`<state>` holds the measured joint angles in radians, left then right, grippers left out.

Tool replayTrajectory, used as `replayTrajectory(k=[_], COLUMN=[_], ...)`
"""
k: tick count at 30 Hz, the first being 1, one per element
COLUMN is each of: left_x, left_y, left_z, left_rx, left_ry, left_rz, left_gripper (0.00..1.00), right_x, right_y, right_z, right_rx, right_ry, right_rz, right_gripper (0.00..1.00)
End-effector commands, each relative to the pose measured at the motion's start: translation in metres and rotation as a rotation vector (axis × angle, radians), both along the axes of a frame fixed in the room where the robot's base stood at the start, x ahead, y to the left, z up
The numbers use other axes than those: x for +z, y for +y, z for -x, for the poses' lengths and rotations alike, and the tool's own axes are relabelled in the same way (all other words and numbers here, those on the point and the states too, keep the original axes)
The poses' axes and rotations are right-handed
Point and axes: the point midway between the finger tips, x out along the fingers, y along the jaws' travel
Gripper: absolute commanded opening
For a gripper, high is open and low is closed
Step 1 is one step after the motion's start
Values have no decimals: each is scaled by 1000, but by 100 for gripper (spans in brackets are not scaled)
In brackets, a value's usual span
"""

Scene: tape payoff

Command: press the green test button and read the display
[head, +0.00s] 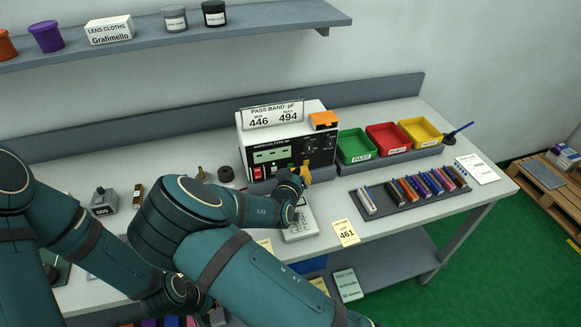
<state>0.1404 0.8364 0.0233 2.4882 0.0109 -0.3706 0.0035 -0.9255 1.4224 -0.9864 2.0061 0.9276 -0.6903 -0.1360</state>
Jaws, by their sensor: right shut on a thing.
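The tester (242,140) is a white box with a black front at the back middle of the bench. Its pale green display panel (270,155) carries marks too small to read. Below it are a red switch (257,172) and a small button (273,169) that looks greenish. My right gripper (300,182) is close in front of the tester's lower right, shut on a small yellow-orange thing (305,172). My arm hides part of the tester's lower front. My left arm reaches low at the left; its gripper (198,302) is dark and its fingers are not clear.
Green (345,158), red (377,150) and yellow (410,143) bins stand right of the tester. A rack (385,207) of coloured strips lies in front of them. A sign (272,115) reads 446 and 494. A grey keypad device (300,232) and a 461 card (345,232) lie in front.

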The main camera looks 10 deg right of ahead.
Motion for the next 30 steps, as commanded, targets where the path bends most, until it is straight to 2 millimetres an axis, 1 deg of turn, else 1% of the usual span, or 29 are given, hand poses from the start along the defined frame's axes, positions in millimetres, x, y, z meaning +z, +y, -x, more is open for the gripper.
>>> replayTrajectory(k=[30], left_x=[-4], left_y=[0], left_z=[0], left_rx=[0], left_ry=[0], left_rz=[0], left_gripper=[0], right_x=[0], right_y=[0], right_z=[-9], right_rx=[0], right_ry=[-1], right_rz=[-1], right_gripper=[0])
